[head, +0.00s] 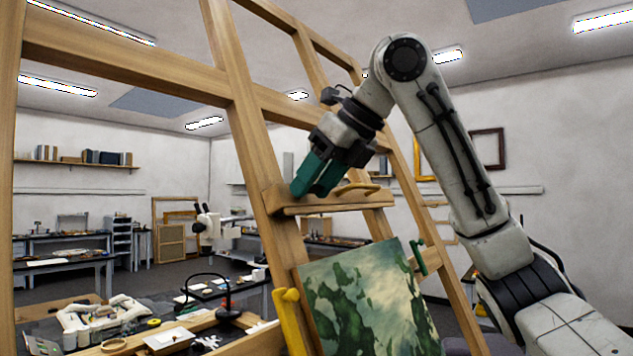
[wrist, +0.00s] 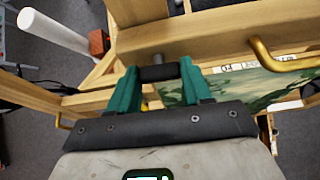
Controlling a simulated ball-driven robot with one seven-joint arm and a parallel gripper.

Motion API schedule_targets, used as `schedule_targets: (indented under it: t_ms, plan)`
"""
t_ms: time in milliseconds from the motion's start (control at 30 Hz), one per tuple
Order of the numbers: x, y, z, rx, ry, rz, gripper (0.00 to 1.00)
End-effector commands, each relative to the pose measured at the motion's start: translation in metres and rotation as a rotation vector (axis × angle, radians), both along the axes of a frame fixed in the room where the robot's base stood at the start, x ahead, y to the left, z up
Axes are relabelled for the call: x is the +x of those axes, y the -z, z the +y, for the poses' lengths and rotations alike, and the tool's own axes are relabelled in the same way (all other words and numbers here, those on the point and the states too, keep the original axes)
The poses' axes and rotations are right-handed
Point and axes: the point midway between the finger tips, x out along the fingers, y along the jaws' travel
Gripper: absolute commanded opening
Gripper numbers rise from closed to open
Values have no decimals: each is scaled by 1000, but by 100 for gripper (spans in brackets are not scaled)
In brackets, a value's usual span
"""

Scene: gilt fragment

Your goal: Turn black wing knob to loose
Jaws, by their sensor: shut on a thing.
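The black wing knob (wrist: 158,73) sits on a short grey shaft at the wooden easel bar in the wrist view. My gripper (wrist: 157,78) has its two teal fingers on either side of the knob and is shut on it. In the head view my gripper (head: 312,180) reaches down to the easel ledge (head: 330,202), and its fingers hide the knob. The knob's turn angle is hard to read. A pale label strip (wrist: 250,66) with partly legible writing lies right of the knob.
A brass handle (wrist: 264,58) sticks out right of my gripper; it also shows in the head view (head: 358,188). A green painting (head: 365,300) stands below the ledge, with a yellow clamp (head: 290,320) on its left and a green clamp (head: 419,257) on its right.

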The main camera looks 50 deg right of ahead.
Motion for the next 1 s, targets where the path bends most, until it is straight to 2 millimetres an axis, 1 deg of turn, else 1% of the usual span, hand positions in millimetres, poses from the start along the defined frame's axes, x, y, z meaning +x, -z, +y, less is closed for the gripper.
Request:
schedule_targets:
  t_ms: [233, 633, 667, 900, 933, 1000]
  plan:
    - [0, 0, 0, -44, -19, -1, 18]
    - [0, 0, 0, -49, -22, -2, 18]
    - [0, 0, 0, -49, -22, -2, 50]
    - [0, 0, 0, -48, -21, -2, 73]
    - [0, 0, 0, -48, -21, -2, 74]
    - [0, 0, 0, -48, -22, -2, 74]
